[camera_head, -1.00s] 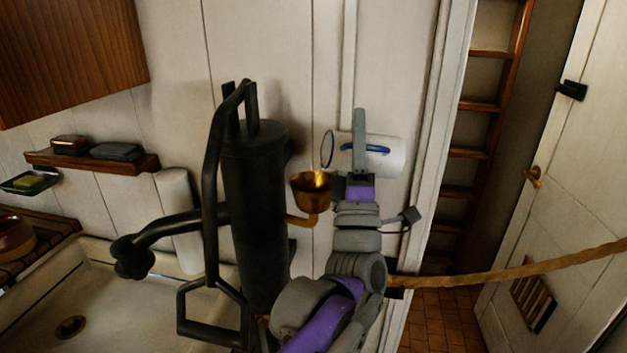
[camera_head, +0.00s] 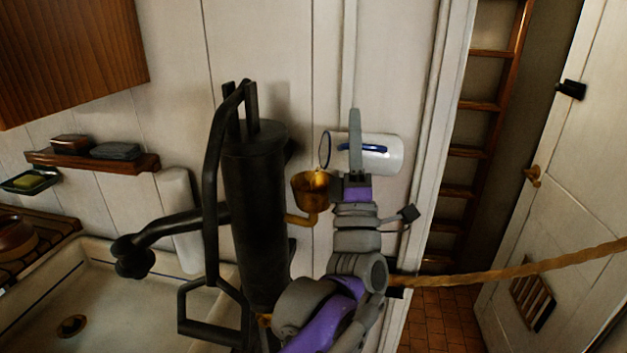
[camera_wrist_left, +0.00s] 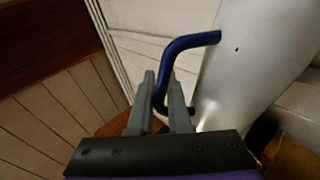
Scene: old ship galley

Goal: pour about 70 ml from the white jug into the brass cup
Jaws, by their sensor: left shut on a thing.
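The white jug (camera_head: 385,160), with a blue rim and blue handle, lies tipped on its side in the air, its mouth to the left. My left gripper (camera_head: 355,115) is shut on its handle. In the left wrist view, the handle (camera_wrist_left: 188,44) passes between the fingers (camera_wrist_left: 165,90), with the jug's wall (camera_wrist_left: 255,60) on the right. The brass cup (camera_head: 309,192) is upright, just below the jug's mouth. A bright yellow patch shows at its rim; I cannot tell whether it is liquid. Part of the cup shows in the left wrist view (camera_wrist_left: 295,160). My right gripper is out of view.
A black pump (camera_head: 255,210) with a long handle stands close left of the cup, which sits on a brass bracket from it. A sink (camera_head: 100,310) is at lower left. A rope rail (camera_head: 510,267) crosses the right side. The panelled wall stands behind.

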